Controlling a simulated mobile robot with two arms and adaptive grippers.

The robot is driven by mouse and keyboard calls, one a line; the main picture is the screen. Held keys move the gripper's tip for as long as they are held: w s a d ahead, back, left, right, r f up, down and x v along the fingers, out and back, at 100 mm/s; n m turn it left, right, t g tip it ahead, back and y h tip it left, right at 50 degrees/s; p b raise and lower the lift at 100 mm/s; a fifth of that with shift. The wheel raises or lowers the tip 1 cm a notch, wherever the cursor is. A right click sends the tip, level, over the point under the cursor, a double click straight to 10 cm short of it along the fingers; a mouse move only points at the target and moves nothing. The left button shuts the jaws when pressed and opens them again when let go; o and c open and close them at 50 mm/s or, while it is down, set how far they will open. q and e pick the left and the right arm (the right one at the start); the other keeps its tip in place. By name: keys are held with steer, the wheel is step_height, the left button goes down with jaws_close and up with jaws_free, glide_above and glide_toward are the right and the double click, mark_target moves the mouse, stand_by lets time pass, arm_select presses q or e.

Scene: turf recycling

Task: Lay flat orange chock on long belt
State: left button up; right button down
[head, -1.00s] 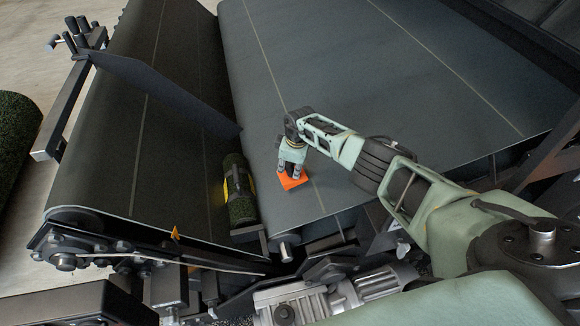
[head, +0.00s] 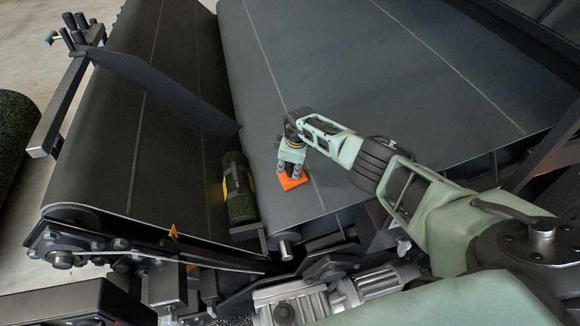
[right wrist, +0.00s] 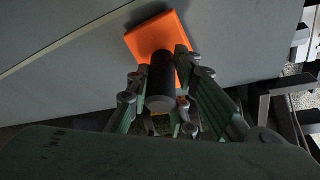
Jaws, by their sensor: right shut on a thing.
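The flat orange chock (head: 291,181) is at the near left corner of the wide grey belt (head: 390,90) on the right. It also shows in the right wrist view as an orange square plate (right wrist: 158,35) with a dark cylindrical grip (right wrist: 162,78) standing up from it. My right gripper (head: 290,172) points down and is shut on the chock; in the right wrist view its fingers (right wrist: 165,92) are on both sides of the dark grip. The plate looks flat and close to the belt surface; I cannot tell whether it touches. My left gripper is out of view.
A second, narrower dark belt (head: 165,140) runs at the left, with a dark upright plate (head: 165,90) over it. A dark roll with a yellow band (head: 238,190) lies between the belts. Motor parts (head: 300,298) and frame metal are at the near edge.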

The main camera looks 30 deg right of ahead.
steer(key=shift+f, duration=0.25)
steer(key=shift+f, duration=0.1)
steer(key=c, duration=1.9)
jaws_free()
steer(key=o, duration=0.4)
steer(key=shift+o, duration=0.3)
steer(key=o, duration=0.3)
